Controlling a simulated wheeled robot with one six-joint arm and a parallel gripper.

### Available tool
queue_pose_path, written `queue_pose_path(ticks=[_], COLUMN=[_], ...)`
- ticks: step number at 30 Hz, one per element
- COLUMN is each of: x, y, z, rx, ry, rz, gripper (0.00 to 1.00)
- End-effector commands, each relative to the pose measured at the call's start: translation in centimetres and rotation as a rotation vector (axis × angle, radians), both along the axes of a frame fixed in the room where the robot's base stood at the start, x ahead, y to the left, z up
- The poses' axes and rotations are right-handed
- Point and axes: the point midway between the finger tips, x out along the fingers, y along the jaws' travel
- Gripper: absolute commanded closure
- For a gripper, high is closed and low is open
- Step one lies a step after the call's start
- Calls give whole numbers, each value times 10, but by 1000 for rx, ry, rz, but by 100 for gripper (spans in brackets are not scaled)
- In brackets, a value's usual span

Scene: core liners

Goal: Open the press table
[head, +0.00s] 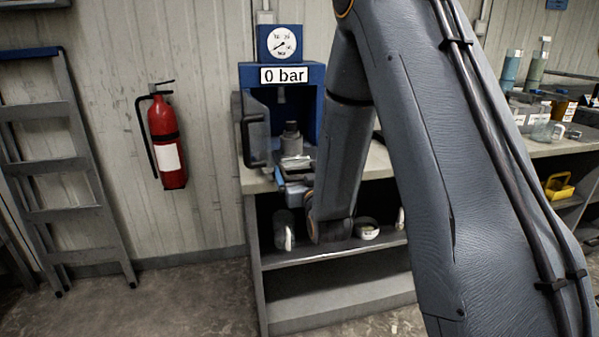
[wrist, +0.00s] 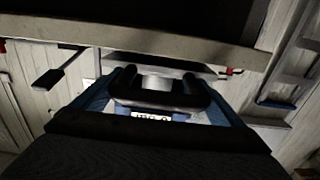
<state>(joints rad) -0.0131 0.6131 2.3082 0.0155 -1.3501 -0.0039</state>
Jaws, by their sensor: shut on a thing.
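The blue press (head: 316,85) stands on the bench, with a gauge and a "0 bar" sign on top. A grey guard with a black handle (head: 253,140) hangs at its left side. The press table (head: 295,163) is a light plate low in the press, with a grey metal cylinder above it. My gripper (head: 293,186) is at the table's front, just above the bench edge, and appears shut on it. My arm hides part of the contact. In the wrist view the press shows upside down, behind a dark U-shaped part (wrist: 155,98); the exact grip is unclear.
A red fire extinguisher (head: 167,140) hangs on the wall, left of the bench. A grey ladder (head: 60,150) leans at the far left. Several pale items lie on the shelf (head: 330,255) below. Bottles and a yellow box (head: 559,187) are at the right.

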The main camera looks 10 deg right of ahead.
Motion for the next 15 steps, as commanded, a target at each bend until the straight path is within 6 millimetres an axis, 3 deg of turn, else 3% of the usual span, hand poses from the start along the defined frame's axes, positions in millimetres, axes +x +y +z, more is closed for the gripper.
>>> queue_pose_path(ticks=[9, 10, 11, 15], x=[0, 0, 0, 0], y=[0, 0, 0, -1], z=[0, 0, 0, 0], rx=[2, 2, 2, 1], ry=[0, 0, 0, 0], rz=[4, 4, 4, 2], gripper=[48, 5, 0, 0])
